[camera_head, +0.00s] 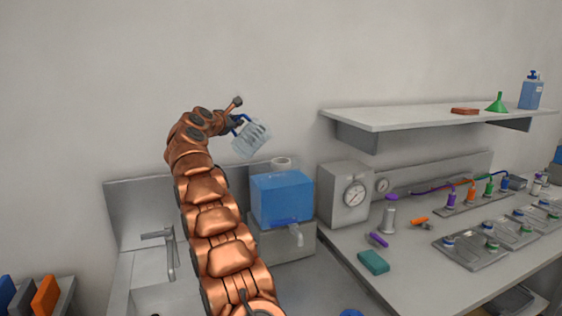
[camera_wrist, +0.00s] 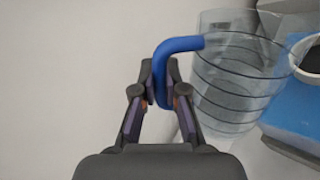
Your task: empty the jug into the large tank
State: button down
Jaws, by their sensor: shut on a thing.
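My gripper (camera_wrist: 161,85) is shut on the blue handle of a clear jug (camera_wrist: 235,75). In the head view the jug (camera_head: 252,139) is held up in the air, tilted, above the large tank. No liquid can be made out in the jug or falling from it. The large tank (camera_head: 281,200) is a box with blue liquid, a tap at its front and a round opening (camera_head: 281,163) on top. In the wrist view the tank's opening (camera_wrist: 312,62) shows at the right edge, beside the jug.
A grey box with a dial (camera_head: 344,196) stands right of the tank. A sink with a tap (camera_head: 165,245) is at the left. A wall shelf (camera_head: 425,117) holds a green funnel (camera_head: 497,102) and a blue bottle (camera_head: 531,92). Cell holders and cables fill the right bench.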

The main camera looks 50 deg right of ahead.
jog(key=shift+w+a+f+n, duration=0.25)
jog(key=shift+w+f+n, duration=0.25)
jog(key=shift+f, duration=0.2)
jog(key=shift+w+a+r+n+p, duration=0.2)
jog(key=shift+w+n+p, duration=0.1)
jog(key=shift+p, duration=0.1)
jog(key=w+a+f+n+h+p, duration=0.1)
jog(key=w+a+f+n+h, duration=0.1)
jog(key=w+f+n, duration=0.35)
jog(key=shift+n, duration=0.35)
jog(key=shift+s+a+r+p, duration=0.1)
jog(key=shift+s+r+p, duration=0.1)
jog(key=shift+r+p, duration=1.05)
jog(key=shift+s+a+r+p, duration=0.1)
jog(key=shift+s+r+p, duration=0.1)
jog(key=shift+r+p, duration=1)
jog(key=shift+r, duration=0.25)
